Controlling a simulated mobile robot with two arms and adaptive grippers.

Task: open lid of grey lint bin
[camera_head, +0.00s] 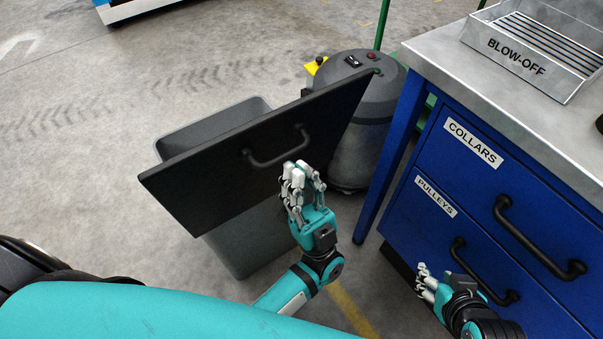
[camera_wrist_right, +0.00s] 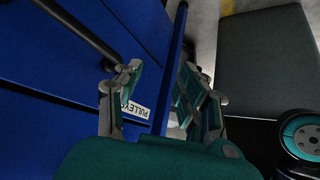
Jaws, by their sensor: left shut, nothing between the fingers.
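The grey lint bin (camera_head: 237,245) stands on the floor at the centre of the head view. Its dark flat lid (camera_head: 210,184) is tilted up, with a gap over the bin's back rim (camera_head: 215,120). A black bar handle (camera_head: 277,150) is on the lid's near face. My left gripper (camera_head: 298,172) is shut and empty, with its fingertips just below the handle, close to the lid's face; contact cannot be told. My right gripper (camera_head: 424,284) is open and empty beside the blue cabinet; its parted fingers show in the right wrist view (camera_wrist_right: 165,80).
The blue drawer cabinet (camera_head: 470,190) with black handles stands at the right, carrying a blow-off tray (camera_head: 535,45). A grey cylindrical machine (camera_head: 362,130) stands behind the lid's right end. Open floor (camera_head: 80,150) lies to the left.

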